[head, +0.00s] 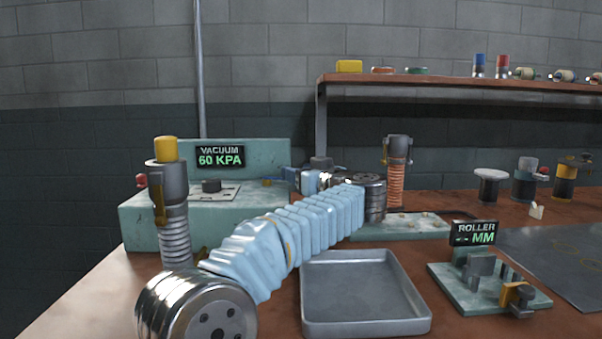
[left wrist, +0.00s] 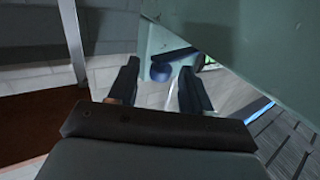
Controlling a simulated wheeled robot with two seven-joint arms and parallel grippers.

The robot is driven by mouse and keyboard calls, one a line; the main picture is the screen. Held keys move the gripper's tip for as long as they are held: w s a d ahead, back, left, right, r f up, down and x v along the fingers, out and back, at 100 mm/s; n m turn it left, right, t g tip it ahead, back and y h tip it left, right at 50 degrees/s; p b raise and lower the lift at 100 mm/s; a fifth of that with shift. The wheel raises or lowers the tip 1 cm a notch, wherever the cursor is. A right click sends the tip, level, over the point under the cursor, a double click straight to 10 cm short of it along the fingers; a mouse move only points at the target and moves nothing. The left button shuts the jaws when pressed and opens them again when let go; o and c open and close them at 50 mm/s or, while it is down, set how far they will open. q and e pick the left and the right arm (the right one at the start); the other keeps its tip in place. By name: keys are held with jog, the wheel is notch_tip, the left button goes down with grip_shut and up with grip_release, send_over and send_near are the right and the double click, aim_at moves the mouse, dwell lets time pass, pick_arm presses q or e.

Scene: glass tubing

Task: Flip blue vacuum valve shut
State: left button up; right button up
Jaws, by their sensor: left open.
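The teal vacuum unit (head: 145,225) stands at the back left, its display (head: 220,157) reading 60 KPA. In the left wrist view the blue valve (left wrist: 160,72) shows as a round blue knob with a dark bar (left wrist: 176,54) beside it, against the teal housing. My left gripper (left wrist: 160,67) is open, its two dark fingers on either side of the valve in that view. Contact cannot be told. In the head view my left gripper (head: 287,176) is small at the right end of the unit, and the valve there is mostly hidden. My right gripper is not in view.
A grey tray (head: 365,290) lies on the brown bench, right of my left arm. A yellow-capped post with a spring (head: 172,200) stands before the unit. A roller fixture (head: 490,290) sits at right, and a shelf (head: 450,82) with several small items runs behind.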

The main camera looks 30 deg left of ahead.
pick_arm(q)
jog(key=shift+c, duration=0.4)
grip_shut()
